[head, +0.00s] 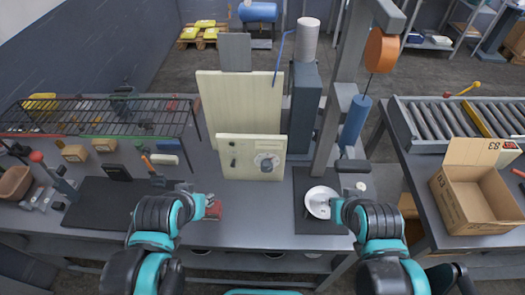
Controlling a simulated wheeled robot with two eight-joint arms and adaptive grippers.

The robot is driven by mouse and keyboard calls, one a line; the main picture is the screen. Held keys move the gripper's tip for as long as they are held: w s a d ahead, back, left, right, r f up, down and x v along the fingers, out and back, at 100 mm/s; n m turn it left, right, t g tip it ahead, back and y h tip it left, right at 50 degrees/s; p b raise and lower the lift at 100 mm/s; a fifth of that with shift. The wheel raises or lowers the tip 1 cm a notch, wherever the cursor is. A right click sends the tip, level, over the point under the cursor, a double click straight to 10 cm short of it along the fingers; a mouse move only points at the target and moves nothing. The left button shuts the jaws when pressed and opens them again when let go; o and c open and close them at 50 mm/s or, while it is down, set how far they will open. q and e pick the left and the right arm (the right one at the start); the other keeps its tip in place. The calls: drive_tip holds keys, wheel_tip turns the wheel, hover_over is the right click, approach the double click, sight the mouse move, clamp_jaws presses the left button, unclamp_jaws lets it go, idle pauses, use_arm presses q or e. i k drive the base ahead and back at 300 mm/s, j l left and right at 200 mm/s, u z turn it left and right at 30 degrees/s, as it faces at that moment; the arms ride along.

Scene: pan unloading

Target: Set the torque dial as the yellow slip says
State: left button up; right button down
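A round grey dial (267,161) sits on the right half of a cream control panel (240,172) standing at the back of the workbench. Its markings are too small to read. A small dark knob (233,144) and another dark part below it are on the panel's left half. I cannot make out a yellow slip with writing. My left gripper (211,205) is low over the bench, in front and left of the panel, beside a small red object (213,211). My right gripper (336,206) is at the right edge of a white round dish (319,201). Neither gripper touches the dial; their finger openings are unclear.
A black wire rack (100,118) stands over the bench at left, with small boxes and tools below. A grey post (342,110) with a blue cylinder (355,120) rises right of the panel. An open cardboard box (470,205) sits at right. The bench front between my grippers is clear.

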sight(267, 166)
drive_tip(key=k, duration=0.95)
